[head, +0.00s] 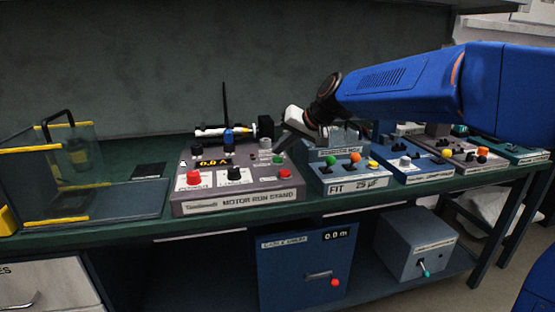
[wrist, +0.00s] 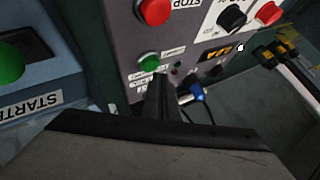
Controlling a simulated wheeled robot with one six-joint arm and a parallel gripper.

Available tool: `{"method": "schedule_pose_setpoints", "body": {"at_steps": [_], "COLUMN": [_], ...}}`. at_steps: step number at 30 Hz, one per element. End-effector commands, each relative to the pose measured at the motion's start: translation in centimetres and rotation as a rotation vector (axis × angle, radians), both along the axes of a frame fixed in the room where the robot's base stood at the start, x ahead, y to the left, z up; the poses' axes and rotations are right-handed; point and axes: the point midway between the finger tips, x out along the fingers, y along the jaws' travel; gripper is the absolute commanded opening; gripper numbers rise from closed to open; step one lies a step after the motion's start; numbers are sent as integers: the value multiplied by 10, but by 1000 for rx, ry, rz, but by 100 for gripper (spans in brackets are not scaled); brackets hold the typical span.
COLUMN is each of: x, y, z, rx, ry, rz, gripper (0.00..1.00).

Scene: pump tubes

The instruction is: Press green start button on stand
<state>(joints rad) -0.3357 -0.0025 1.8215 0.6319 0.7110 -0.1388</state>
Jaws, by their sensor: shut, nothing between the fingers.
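The motor run stand (head: 238,190) is a grey box with a sloped panel on the bench. Its green button (head: 277,159) sits at the panel's right side, above a red button (head: 285,174). The red stop button (wrist: 155,12) is further up the same panel.
A blue box (head: 345,175) with coloured knobs stands close to the right of the stand; its large green knob (wrist: 10,62) shows in the wrist view. A motor (head: 225,131) lies behind the stand's panel. The display (head: 213,163) reads 0.0 A.

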Motion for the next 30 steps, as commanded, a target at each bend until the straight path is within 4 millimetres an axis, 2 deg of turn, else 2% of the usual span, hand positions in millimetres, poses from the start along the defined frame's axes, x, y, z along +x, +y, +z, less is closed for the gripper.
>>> {"method": "schedule_pose_setpoints", "body": {"at_steps": [30], "x": [0], "y": [0], "z": [-9], "rx": [0], "ry": [1], "rz": [-1], "gripper": [0]}}
